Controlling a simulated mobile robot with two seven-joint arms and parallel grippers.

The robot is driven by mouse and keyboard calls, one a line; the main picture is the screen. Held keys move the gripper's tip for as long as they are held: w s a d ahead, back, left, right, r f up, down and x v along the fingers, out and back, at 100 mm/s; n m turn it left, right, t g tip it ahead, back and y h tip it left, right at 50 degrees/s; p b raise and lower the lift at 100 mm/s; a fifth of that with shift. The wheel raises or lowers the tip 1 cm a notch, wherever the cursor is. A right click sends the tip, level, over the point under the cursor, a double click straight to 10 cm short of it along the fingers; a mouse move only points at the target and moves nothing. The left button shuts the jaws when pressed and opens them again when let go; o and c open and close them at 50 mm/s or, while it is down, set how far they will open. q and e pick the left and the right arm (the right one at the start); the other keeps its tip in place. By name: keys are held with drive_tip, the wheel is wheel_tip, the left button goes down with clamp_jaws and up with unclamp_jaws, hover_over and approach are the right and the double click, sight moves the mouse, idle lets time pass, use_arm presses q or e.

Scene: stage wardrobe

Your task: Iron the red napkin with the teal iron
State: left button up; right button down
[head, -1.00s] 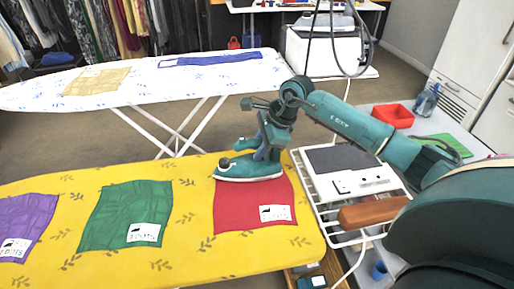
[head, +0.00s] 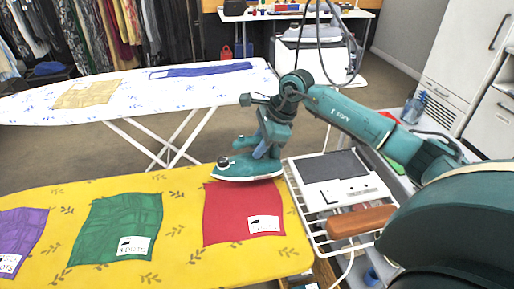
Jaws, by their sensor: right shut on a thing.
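The red napkin (head: 243,213) lies flat at the right end of the yellow ironing board (head: 180,258), with a white label near its front right corner. The teal iron (head: 247,174) sits at the napkin's far edge and hides part of that edge. Whether its soleplate touches the cloth is unclear. My right gripper (head: 265,148) is shut on the iron's handle from above; the fingertips are partly hidden. My left gripper is out of view.
Green (head: 119,227) and purple (head: 21,240) napkins lie left of the red one. A wire rack (head: 308,203) with a grey-and-white plate and a brown handle-like piece adjoins the board's right end. A white ironing board (head: 125,103) stands behind.

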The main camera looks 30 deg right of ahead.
drive_tip(key=shift+r+p, duration=0.75)
drive_tip(key=shift+r, duration=1.3)
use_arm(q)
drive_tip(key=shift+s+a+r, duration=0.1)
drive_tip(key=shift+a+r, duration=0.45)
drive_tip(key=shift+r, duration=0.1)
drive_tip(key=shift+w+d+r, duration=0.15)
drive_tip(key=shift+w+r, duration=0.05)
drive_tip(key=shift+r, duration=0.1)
